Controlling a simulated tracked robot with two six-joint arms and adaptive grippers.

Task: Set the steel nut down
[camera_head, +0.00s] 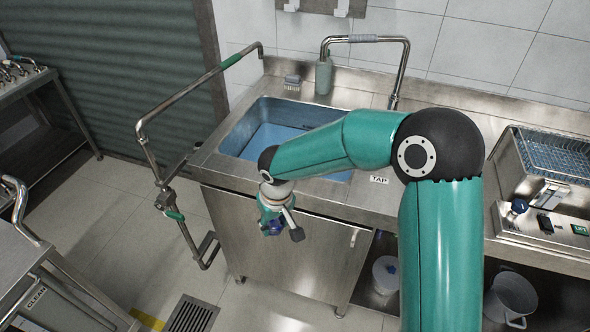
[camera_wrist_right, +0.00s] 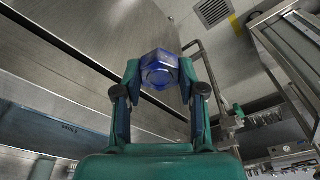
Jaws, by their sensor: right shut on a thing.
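The steel nut (camera_wrist_right: 159,72) looks blue, six-sided and shiny in the right wrist view, held between the fingertips. In the head view the nut (camera_head: 275,227) is a small dark blue shape at the gripper's tip. My right gripper (camera_head: 281,229) is shut on it and points down, in front of the sink counter's cabinet door. It also shows in the right wrist view (camera_wrist_right: 160,78), with one finger on each side of the nut. No surface touches the nut from below in either view. My left gripper is not in view.
A sink basin (camera_head: 240,137) with a blue inside is set in the steel counter (camera_head: 350,201). A bent pipe rail (camera_head: 184,92) stands at the counter's left end. A steel machine (camera_head: 512,169) is at right. Floor around the drain grate (camera_head: 191,314) is mostly clear.

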